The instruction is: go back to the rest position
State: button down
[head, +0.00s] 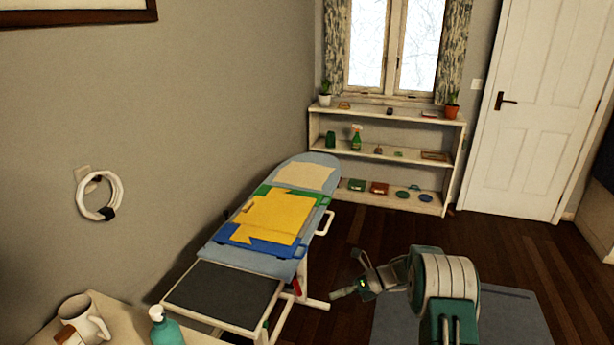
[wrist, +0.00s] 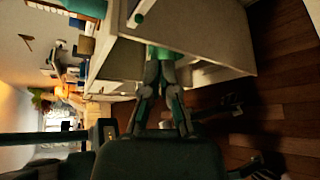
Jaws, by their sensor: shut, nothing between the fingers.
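My gripper (head: 364,284) is low over the dark floor, to the right of the ironing board, with my arm folded behind it at the lower right of the head view. In the wrist view the gripper (wrist: 161,62) shows its two fingers coming together at the tips, shut and empty. A white piece of furniture fills the view beyond the tips; I cannot tell whether they are close to it.
The ironing board (head: 225,262) carries yellow, green and blue flat pieces (head: 272,218) and a beige cloth (head: 305,176). A white shelf (head: 326,149) stands under the window. A mug (head: 84,318) and green bottle (head: 165,328) stand at lower left. The wooden floor (head: 400,222) beyond my arm is clear.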

jog(key=s+r+n+t+h, duration=0.1)
jog(key=s+r+n+h, duration=0.3)
jog(key=s+r+n, duration=0.45)
jog(key=s+r+n+h, duration=0.4)
jog(key=s+r+n, duration=0.15)
jog(key=r, duration=0.65)
jog(key=s+d+r+n+t+h, duration=0.2)
jog(key=s+n+t+h, duration=0.1)
jog(key=s+n, duration=0.4)
jog(key=s+d+r+n+t+h, duration=0.2)
jog(key=s+n, duration=0.5)
jog(key=s, duration=0.6)
jog(key=shift+s+d+r+t+h, duration=0.25)
jog(key=shift+s+d+t+h, duration=0.1)
jog(key=shift+t+h, duration=0.35)
